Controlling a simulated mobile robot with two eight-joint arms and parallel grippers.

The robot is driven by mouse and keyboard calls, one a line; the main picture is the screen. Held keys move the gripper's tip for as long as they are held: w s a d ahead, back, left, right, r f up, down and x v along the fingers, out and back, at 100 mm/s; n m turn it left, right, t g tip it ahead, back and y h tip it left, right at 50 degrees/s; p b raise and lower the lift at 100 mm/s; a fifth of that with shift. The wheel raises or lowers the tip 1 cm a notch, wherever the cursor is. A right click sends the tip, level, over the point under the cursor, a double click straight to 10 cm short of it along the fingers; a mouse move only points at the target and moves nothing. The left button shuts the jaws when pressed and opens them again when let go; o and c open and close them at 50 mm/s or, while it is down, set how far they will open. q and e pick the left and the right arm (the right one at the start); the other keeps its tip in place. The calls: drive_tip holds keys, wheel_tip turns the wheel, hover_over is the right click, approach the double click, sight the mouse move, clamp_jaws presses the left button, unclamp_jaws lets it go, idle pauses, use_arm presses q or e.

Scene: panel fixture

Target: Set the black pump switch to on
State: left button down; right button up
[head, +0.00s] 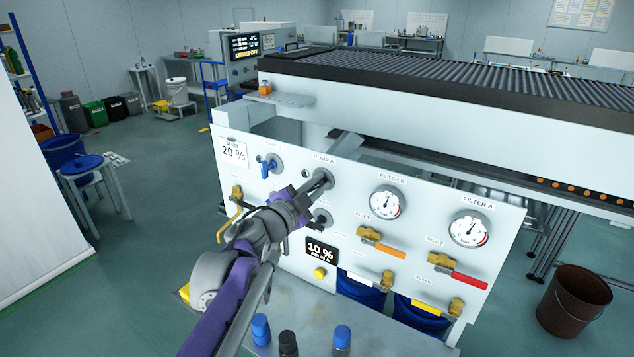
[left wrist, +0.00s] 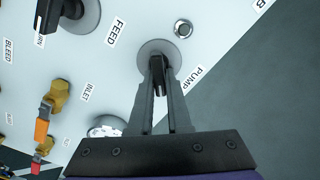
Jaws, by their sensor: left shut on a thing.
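The black pump switch (left wrist: 158,88) sits on a round grey plate beside the PUMP label in the left wrist view. My left gripper (left wrist: 158,68) is shut on it, one finger on each side. In the head view my left gripper (head: 318,184) reaches the panel (head: 345,205) just below the PUMP A label, and its fingers hide most of the switch. I cannot read the switch's exact setting. A small round indicator (left wrist: 183,28) beside the plate looks unlit. My right gripper is not in view.
Gauges (head: 387,202) and coloured valve handles fill the panel's right side. Several bottles (head: 342,338) stand below the panel.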

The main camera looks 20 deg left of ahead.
use_arm(q)
drive_tip(key=m, duration=0.4)
drive_tip(key=shift+d+f+p, duration=0.1)
drive_tip(key=shift+f+p, duration=0.1)
drive_tip(key=shift+p, duration=0.15)
drive_tip(key=shift+f+m+p, duration=0.2)
drive_tip(key=shift+m+p, duration=0.1)
drive_tip(key=shift+m, duration=1.6)
drive_tip(key=c, duration=0.9)
unclamp_jaws()
drive_tip(key=s, duration=0.3)
drive_tip(key=s+a, duration=0.1)
drive_tip(key=s, duration=0.6)
drive_tip(key=shift+s+a+b, duration=0.25)
drive_tip(key=shift+s+b, duration=0.1)
drive_tip(key=shift+s, duration=0.05)
